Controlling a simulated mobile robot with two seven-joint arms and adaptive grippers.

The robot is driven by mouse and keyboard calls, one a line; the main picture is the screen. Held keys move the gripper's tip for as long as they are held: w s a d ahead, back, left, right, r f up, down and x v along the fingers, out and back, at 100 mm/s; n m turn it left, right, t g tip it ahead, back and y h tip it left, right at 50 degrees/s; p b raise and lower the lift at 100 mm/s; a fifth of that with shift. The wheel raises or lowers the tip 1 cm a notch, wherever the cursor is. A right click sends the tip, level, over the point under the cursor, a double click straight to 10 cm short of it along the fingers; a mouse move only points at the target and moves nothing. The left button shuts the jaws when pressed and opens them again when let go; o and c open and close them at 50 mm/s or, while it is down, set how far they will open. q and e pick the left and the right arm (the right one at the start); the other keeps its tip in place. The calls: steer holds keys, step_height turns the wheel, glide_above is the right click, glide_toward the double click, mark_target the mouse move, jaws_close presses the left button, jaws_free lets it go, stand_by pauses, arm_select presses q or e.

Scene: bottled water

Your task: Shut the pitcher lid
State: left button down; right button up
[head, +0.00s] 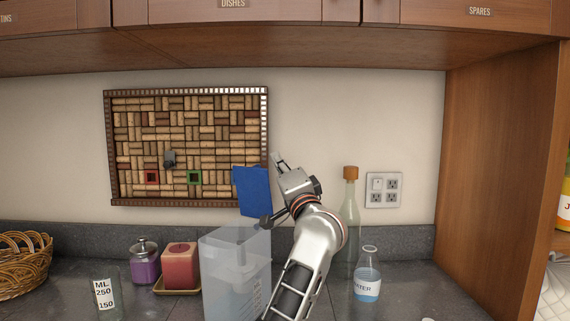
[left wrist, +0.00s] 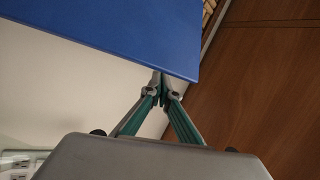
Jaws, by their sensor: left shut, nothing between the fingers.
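The translucent pitcher (head: 236,275) stands on the dark counter, partly behind my left arm. Its blue lid (head: 252,190) is raised steeply above the top of the pitcher. The lid also fills the upper left of the left wrist view (left wrist: 110,28). My left gripper (head: 276,158) is just right of the lid, with its fingers pointing up near the lid's upper right corner. In the left wrist view the fingertips (left wrist: 162,82) meet with nothing between them, close to the lid's edge. I cannot tell whether they touch it. My right gripper is not in view.
A corked bottle (head: 350,220) and a water flask (head: 367,280) stand right of my arm. A purple jar (head: 145,265), a red candle (head: 180,265), a glass beaker (head: 106,300) and a basket (head: 24,262) are to the left. Cabinets (head: 235,12) hang above.

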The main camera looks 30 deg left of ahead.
mark_target(258, 190)
arm_select(q)
steer(key=shift+s+a+f, duration=0.3)
steer(key=shift+s+f, duration=0.05)
steer(key=shift+s, duration=0.25)
steer(key=shift+s+a+f, duration=0.25)
steer(key=shift+s+f, duration=0.1)
steer(key=shift+s, duration=0.2)
